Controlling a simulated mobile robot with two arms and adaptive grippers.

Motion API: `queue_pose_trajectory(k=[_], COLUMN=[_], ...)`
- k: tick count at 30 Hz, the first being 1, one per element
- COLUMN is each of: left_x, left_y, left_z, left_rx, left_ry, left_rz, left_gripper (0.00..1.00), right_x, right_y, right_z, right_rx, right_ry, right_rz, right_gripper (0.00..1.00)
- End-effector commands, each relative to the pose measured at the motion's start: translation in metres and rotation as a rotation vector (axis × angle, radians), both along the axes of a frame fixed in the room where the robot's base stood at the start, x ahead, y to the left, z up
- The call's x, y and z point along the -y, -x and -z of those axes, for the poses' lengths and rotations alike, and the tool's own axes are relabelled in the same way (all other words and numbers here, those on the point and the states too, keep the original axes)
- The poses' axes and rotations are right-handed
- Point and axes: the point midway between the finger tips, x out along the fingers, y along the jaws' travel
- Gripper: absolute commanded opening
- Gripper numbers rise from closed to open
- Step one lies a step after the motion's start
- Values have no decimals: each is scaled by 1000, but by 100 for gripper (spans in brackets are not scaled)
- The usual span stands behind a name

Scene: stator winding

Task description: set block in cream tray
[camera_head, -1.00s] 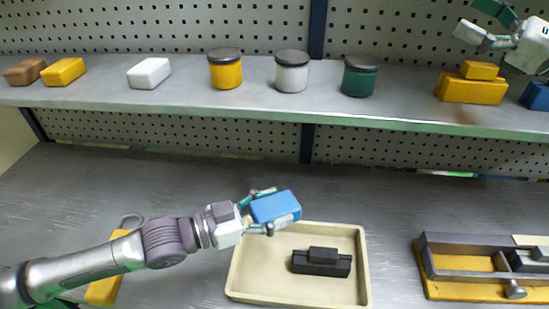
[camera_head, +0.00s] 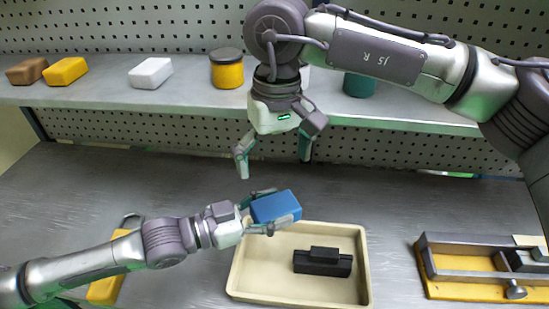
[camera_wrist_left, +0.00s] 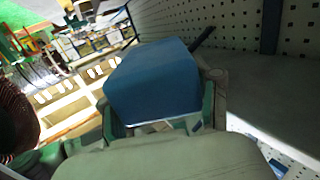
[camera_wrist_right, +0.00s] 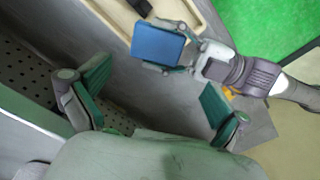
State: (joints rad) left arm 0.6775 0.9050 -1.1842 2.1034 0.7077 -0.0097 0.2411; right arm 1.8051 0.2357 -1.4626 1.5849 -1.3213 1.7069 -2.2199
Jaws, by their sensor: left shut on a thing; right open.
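A blue block (camera_head: 276,206) is held in my left gripper (camera_head: 268,209), which is shut on it above the upper left edge of the cream tray (camera_head: 240,281). The block fills the middle of the left wrist view (camera_wrist_left: 153,83) and also shows in the right wrist view (camera_wrist_right: 157,43). My right gripper (camera_head: 273,155) is open and empty. It points down, above and behind the blue block, apart from it. Its spread fingers (camera_wrist_right: 150,100) show in the right wrist view. A black block-shaped part (camera_head: 322,262) sits in the tray's right half.
A metal fixture on a yellow base (camera_head: 470,285) stands at the right. A yellow piece (camera_head: 103,291) lies partly behind my left arm. The shelf holds brown, yellow and white blocks (camera_head: 150,73) and lidded jars (camera_head: 227,70). My right arm hides the shelf's right part.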

Motion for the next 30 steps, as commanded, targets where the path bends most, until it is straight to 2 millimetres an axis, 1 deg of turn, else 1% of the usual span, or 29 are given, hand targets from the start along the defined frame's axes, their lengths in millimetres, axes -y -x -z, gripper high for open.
queue_pose_trajectory(k=[5,8,15,21,25,30], left_x=[0,0,0,0,0,0], left_y=[0,0,0,0,0,0], left_z=[-1,-1,-1,-1,-1,-1], left_rx=[2,2,2,2,2,2], left_ry=[1,1,1,1,1,1], left_rz=[1,1,1,1,0,0], left_gripper=[19,19,19,19,19,19], right_x=[1,1,1,1,1,1], right_y=[-1,0,0,0,0,0], right_z=[14,30,77,106,116,121], right_rx=[16,13,12,12,14,14], right_ry=[33,32,28,26,27,25], right_rz=[-19,-19,-17,-15,-15,-15], right_gripper=[100,100,100,100,100,100])
